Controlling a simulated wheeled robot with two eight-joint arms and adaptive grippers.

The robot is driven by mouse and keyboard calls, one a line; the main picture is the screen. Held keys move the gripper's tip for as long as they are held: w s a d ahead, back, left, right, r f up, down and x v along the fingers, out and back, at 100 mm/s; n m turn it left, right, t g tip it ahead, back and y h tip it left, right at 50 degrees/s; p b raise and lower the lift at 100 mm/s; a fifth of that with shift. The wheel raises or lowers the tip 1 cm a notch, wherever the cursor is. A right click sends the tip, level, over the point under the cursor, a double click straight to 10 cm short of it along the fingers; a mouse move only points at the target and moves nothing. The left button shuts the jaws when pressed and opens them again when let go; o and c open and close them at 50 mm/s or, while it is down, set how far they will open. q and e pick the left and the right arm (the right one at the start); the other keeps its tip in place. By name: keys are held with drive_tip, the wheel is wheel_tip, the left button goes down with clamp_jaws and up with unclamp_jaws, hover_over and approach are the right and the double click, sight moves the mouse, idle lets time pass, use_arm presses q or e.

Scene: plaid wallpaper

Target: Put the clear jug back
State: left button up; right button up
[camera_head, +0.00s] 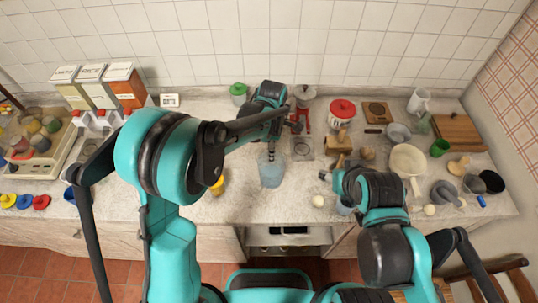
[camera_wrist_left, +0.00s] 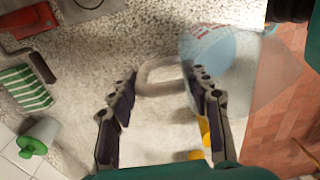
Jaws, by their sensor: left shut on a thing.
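The clear jug (camera_head: 271,170) is bluish and see-through, near the middle of the counter in the head view. In the left wrist view the jug (camera_wrist_left: 215,58) is at the upper right, its pale handle (camera_wrist_left: 158,78) reaching between my fingers. My left gripper (camera_head: 271,150) is behind the jug at its handle. I cannot tell whether the jug's base touches the counter. My right gripper (camera_head: 326,177) is over the counter to the right; its fingers are too small to read.
A yellow cup (camera_head: 217,187) is near the jug. Bare counter (camera_head: 235,205) shows in front.

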sight(271, 166)
use_arm(q)
drive_tip(key=shift+w+a+f+b, duration=0.15)
drive_tip(key=shift+w+f, duration=0.15)
drive_tip(key=shift+f, duration=0.6)
drive_tip(key=shift+w+a+f+b, duration=0.1)
drive_tip(key=shift+w+a+f, duration=0.15)
drive_tip(key=shift+f, duration=0.6)
drive_tip(key=shift+w+a+f+b, duration=0.1)
drive_tip(key=shift+w+f, duration=0.2)
drive_tip(key=shift+f, duration=0.6)
drive_tip(key=shift+f, duration=0.1)
drive_tip(key=o, duration=1.5)
